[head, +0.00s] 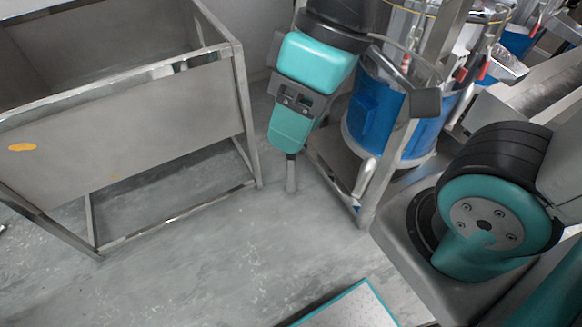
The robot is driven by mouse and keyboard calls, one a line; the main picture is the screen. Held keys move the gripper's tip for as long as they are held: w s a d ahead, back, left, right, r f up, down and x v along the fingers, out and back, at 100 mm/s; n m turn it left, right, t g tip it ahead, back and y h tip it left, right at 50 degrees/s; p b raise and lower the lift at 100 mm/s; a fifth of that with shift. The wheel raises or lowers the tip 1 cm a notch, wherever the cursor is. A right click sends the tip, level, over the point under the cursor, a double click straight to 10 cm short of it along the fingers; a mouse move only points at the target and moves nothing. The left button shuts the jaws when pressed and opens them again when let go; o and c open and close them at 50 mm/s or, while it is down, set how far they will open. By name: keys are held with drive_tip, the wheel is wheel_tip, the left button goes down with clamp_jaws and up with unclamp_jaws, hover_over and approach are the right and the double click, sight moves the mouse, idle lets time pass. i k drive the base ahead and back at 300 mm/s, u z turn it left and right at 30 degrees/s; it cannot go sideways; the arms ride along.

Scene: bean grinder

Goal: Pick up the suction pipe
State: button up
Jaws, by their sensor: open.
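I cannot identify the suction pipe with certainty. A short pale metal tube (364,178) leans at the foot of the metal frame that holds a blue barrel. A large round teal-and-black joint (490,215) at the lower right looks like part of my own arm.
A grey metal bin on a square-tube stand (130,125) fills the upper left. The blue barrel (368,115) stands in its frame at upper centre right, with more barrels and metal parts behind. The grey floor (210,240) in the lower middle is clear.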

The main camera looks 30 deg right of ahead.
sight(290, 158)
drive_tip(key=u, duration=0.55)
drive_tip(key=i, duration=1.45)
drive_tip(key=z, duration=0.7)
